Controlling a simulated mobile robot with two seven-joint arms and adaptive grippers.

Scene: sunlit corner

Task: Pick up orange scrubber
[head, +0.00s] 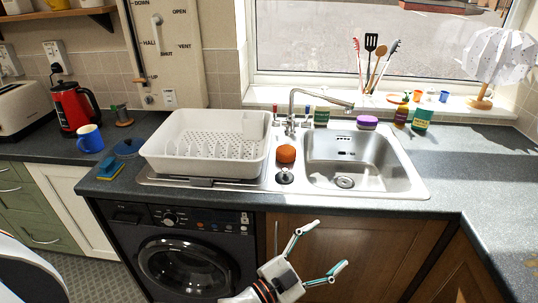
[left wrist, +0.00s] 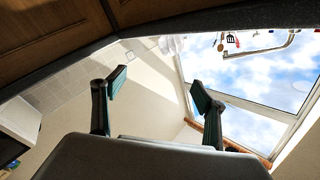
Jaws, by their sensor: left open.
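The orange scrubber (head: 286,154) is a small round ball on the steel sink (head: 418,186), between the white dish rack and the main basin, just behind a dark plug (head: 284,175). My left gripper (head: 323,252) is open and empty, in front of the wooden cupboard doors and below the counter's front edge. It is well short of the scrubber and lower than it. In the left wrist view the two fingers (left wrist: 160,90) are spread with nothing between them. The scrubber does not show in that view. My right gripper is not in view.
A white dish rack (head: 205,155) fills the left of the sink. The tap (head: 320,98) arches behind the scrubber. The counter (head: 490,185) at right is clear.

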